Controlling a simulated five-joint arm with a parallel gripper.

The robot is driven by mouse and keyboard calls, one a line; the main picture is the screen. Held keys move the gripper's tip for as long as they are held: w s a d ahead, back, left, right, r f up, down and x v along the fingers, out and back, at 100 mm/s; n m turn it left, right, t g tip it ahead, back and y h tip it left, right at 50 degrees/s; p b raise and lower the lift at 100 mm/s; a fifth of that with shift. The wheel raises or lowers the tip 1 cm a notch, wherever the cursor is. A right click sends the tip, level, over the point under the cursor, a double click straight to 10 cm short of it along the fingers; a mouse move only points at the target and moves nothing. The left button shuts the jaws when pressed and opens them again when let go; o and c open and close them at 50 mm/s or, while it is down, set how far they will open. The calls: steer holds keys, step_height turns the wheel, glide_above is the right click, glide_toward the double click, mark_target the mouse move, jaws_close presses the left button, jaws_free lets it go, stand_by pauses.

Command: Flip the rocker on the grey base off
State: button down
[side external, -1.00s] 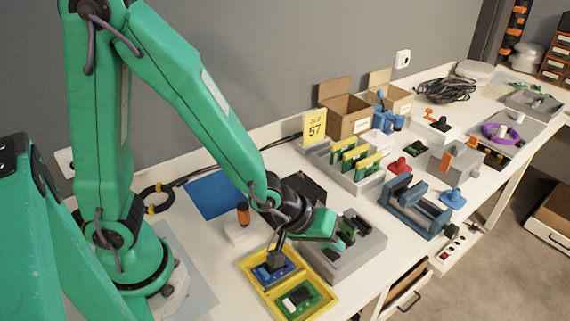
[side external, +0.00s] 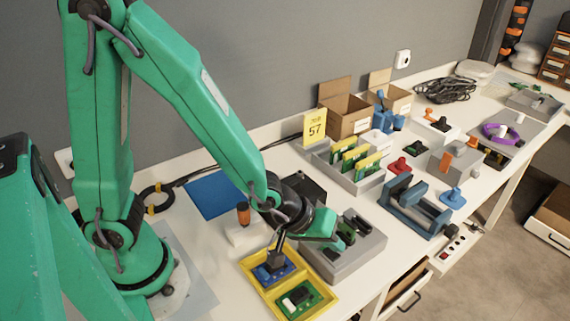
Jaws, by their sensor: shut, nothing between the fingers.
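My gripper (side external: 275,261) points down at the near yellow tray, with its dark fingers shut and empty. Its tip is over or on a blue board (side external: 287,271) in the tray's upper compartment. Contact is too small to tell, and the fingers hide part of the board. A green board (side external: 311,290) with a white block lies in the lower compartment. I cannot tell for certain which piece is the rocker on the grey base. A grey box (side external: 458,163) with orange parts stands farther right, well away from my gripper. A grey holder (side external: 368,248) with green and dark pieces is right beside my gripper.
The yellow tray (side external: 327,304) sits near the table's front edge. A white block with an orange-topped post (side external: 243,216) stands behind my gripper. A blue vise-like frame (side external: 412,212), a grey rack with yellow-green cards (side external: 345,175) and cartons (side external: 345,119) stand to the right.

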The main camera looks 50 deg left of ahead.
mark_target(329, 253)
steer(key=shift+d+f, duration=0.1)
steer(key=shift+f, duration=0.6)
stand_by(1.4)
steer(key=shift+r, duration=0.15)
steer(key=shift+r, duration=0.6)
steer(key=shift+r, duration=0.1)
stand_by(0.4)
steer(key=shift+a+r, duration=0.2)
steer(key=shift+r, duration=0.95)
steer(key=shift+a+r, duration=0.2)
steer(key=shift+r, duration=0.95)
steer(key=shift+r, duration=0.1)
